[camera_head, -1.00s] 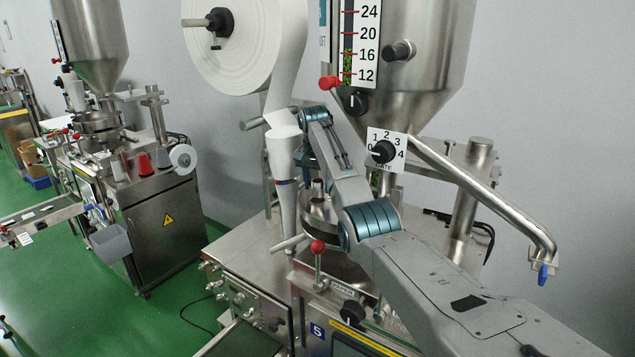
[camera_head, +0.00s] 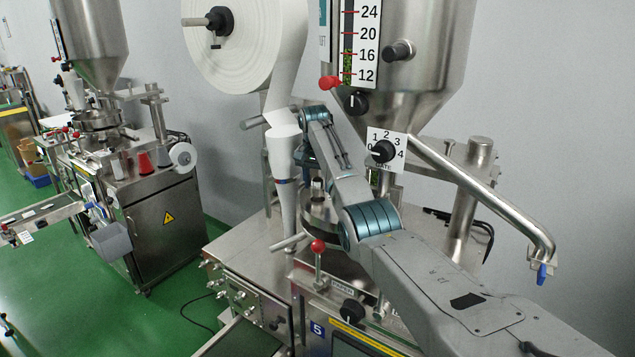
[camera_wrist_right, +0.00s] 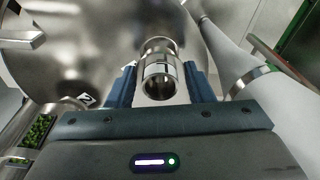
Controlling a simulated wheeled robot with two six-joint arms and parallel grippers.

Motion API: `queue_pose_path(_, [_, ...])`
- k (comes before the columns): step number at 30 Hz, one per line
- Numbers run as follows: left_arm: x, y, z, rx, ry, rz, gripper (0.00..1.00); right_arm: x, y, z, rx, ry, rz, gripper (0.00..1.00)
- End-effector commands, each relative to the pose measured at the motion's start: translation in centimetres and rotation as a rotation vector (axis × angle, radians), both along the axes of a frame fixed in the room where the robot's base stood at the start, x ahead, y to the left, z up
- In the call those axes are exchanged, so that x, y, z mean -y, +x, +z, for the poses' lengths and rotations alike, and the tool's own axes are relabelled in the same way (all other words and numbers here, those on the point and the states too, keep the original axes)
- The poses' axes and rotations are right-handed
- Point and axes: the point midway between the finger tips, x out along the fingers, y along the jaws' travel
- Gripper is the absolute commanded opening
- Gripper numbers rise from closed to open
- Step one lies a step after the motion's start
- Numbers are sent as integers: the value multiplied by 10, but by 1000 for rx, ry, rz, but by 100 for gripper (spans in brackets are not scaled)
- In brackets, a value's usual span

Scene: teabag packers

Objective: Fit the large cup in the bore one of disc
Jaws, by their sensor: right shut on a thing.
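My right gripper (camera_wrist_right: 158,82) has its two blue fingers on either side of a metal cup (camera_wrist_right: 160,66), a short hollow cylinder with a collar and its open end towards the camera. It is shut on this cup. In the head view my right arm reaches over the machine, and its links hide most of the gripper. A small metal cylinder, probably the same cup (camera_head: 317,186), shows just above the steel disc (camera_head: 318,214). The disc's bores are hidden there, and I cannot tell how the cup sits relative to bore one. My left gripper is not in view.
A white paper tube (camera_head: 285,205) hangs close left of the gripper, below the paper roll (camera_head: 240,50). The steel hopper (camera_head: 425,60) and a slanted pipe (camera_head: 480,185) stand to the right. A red-knobbed lever (camera_head: 317,247) stands in front of the disc.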

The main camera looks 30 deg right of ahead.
Motion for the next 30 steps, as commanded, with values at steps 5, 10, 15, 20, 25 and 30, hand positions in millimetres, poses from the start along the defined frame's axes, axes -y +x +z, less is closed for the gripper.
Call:
queue_pose_path(5, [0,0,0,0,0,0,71,0,0,0,0,0,0,23])
queue_pose_path(10, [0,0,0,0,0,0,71,0,0,0,0,0,0,23])
queue_pose_path(15, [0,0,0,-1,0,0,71,0,0,-2,0,0,0,23])
queue_pose_path(20, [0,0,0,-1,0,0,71,0,0,-6,0,0,0,23])
queue_pose_path(25, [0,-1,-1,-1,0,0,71,0,0,-11,-1,-1,0,23])
queue_pose_path(30, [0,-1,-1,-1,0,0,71,0,0,-15,-1,-1,0,23])
